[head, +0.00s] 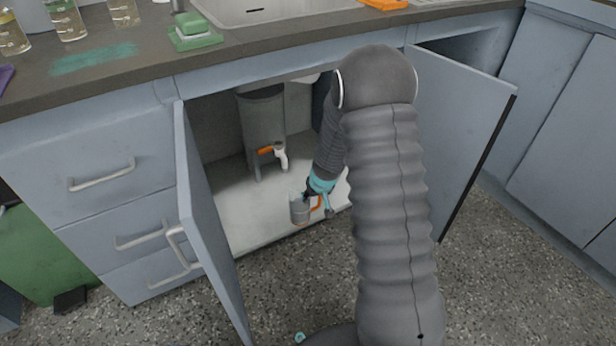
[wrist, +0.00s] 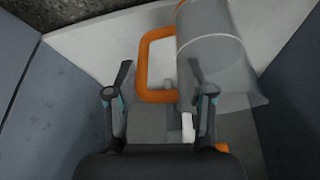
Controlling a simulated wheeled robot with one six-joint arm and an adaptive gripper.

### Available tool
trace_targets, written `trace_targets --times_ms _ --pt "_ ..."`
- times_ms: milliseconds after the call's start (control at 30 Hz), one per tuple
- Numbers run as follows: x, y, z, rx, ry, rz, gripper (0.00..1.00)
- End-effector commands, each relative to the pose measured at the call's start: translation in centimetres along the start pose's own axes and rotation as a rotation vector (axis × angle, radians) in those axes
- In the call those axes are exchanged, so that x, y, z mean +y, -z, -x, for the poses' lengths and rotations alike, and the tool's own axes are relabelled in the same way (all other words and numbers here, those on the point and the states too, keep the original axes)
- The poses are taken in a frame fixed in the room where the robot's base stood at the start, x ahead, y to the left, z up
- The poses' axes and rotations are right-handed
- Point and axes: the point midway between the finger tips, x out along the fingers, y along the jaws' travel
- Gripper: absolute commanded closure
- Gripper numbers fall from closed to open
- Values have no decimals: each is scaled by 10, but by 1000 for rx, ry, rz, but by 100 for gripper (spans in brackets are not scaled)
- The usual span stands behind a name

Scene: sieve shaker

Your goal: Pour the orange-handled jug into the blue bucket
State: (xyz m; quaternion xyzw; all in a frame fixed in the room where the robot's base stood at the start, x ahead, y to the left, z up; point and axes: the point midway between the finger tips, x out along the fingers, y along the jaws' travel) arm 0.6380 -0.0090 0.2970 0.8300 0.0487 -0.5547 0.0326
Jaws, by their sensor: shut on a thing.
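The jug (head: 299,209) is a small grey vessel with an orange handle. It is at the front edge of the open cabinet in the head view, looking roughly upright. In the wrist view the jug (wrist: 211,62) looks see-through grey, with its squared orange handle (wrist: 145,68) on the left. My gripper (head: 319,203) is at the handle side of the jug; its fingers (wrist: 160,70) stand on either side of the handle, shut on it. Whether the jug touches the cabinet floor, and what is in it, I cannot tell. I cannot make out a blue bucket for certain.
A grey tank (head: 263,125) with a white tap (head: 281,156) and orange lever stands inside the cabinet. Open doors flank my arm: left door (head: 208,220), right door (head: 455,130). The counter (head: 135,75) is above. A green bin (head: 45,250) stands left of the drawers.

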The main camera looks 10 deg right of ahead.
Motion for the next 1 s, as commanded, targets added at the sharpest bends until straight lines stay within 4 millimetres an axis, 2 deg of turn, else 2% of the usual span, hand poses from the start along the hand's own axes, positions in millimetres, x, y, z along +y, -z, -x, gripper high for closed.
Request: trace_targets --times_ms 233,400,567,733,1000 --pt "0 0 0 1 0 -18 100" --pt "3 1 -1 9 -12 -97 100" --pt "6 -14 -1 0 -35 -166 100" --pt "5 -38 16 -7 -59 -215 100" --pt "-10 -70 65 -7 -54 -171 100"
